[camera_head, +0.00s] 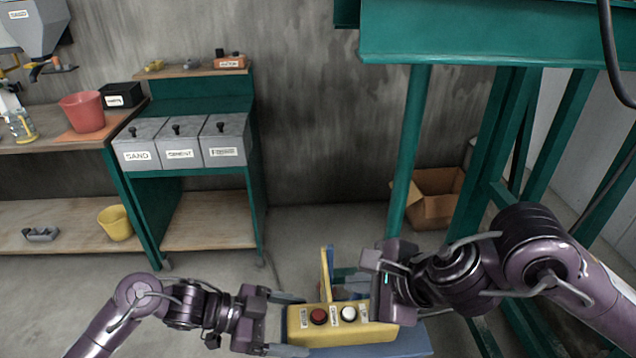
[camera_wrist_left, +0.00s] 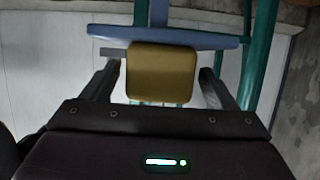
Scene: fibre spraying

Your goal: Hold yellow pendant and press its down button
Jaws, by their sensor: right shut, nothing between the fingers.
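The yellow pendant (camera_head: 342,334) lies lengthwise at the bottom centre of the head view, with a red button (camera_head: 318,316), a white button (camera_head: 348,313) and small labels on top. I cannot read the labels. My left gripper (camera_head: 287,323) is open, its fingers on either side of the pendant's left end. In the left wrist view the pendant's end (camera_wrist_left: 161,72) sits between the two fingers, with a gap on each side. My right gripper (camera_head: 372,260) is shut and empty, close by the pendant's right end; its fingertips are partly hard to make out.
A blue support (camera_head: 410,345) is under and behind the pendant. A green steel frame (camera_head: 408,150) stands at the right, with a cardboard box (camera_head: 436,198) behind it. A bench with grey bins (camera_head: 180,145) and a yellow bucket (camera_head: 115,223) are at the left.

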